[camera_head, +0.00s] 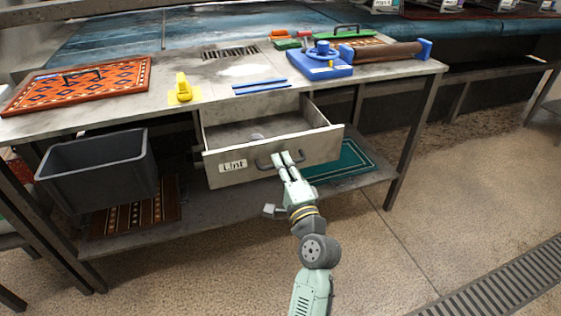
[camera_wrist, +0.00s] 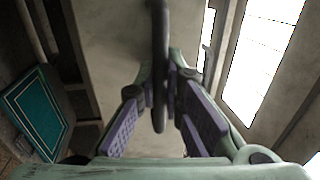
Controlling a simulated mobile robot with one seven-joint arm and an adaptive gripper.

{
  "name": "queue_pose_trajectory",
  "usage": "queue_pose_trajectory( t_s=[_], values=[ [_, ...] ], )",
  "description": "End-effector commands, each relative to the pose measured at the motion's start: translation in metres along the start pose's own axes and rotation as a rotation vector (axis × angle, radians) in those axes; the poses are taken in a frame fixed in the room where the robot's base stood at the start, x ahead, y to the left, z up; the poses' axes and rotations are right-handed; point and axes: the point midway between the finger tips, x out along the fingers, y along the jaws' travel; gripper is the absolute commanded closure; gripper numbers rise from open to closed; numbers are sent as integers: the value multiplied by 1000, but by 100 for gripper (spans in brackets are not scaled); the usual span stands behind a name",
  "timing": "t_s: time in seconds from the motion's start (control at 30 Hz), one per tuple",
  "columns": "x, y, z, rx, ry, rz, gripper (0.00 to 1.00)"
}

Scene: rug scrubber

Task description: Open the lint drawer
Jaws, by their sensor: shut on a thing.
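The lint drawer (camera_head: 225,180), with a label reading "Lint" on its front, hangs under the worktable and is pulled well out. Its inside shows from above and looks mostly empty, with a small pale patch on its floor. Its dark bar handle (camera_head: 263,164) is on the front face. My gripper (camera_head: 287,158) is at the right part of this handle. In the wrist view, the handle (camera_wrist: 160,70) runs between the two purple-padded fingers of my gripper (camera_wrist: 158,115), and they are shut on it.
A dark grey bin (camera_head: 95,172) stands on the lower shelf left of the drawer. A teal rug (camera_head: 340,163) lies on the shelf to the right. The worktable (camera_head: 185,118) carries an orange rug, a yellow object and blue tools. The floor in front is clear.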

Motion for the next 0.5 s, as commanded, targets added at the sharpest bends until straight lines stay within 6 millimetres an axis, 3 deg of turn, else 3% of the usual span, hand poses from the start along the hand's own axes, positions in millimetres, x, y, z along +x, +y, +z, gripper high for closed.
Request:
queue_pose_trajectory(
  t_s=[0.33,0.37,0.5],
  values=[
    [-1,0,0,0,0,1,100],
    [-1,0,0,0,0,1,91],
    [-1,0,0,0,0,0,81]
  ],
)
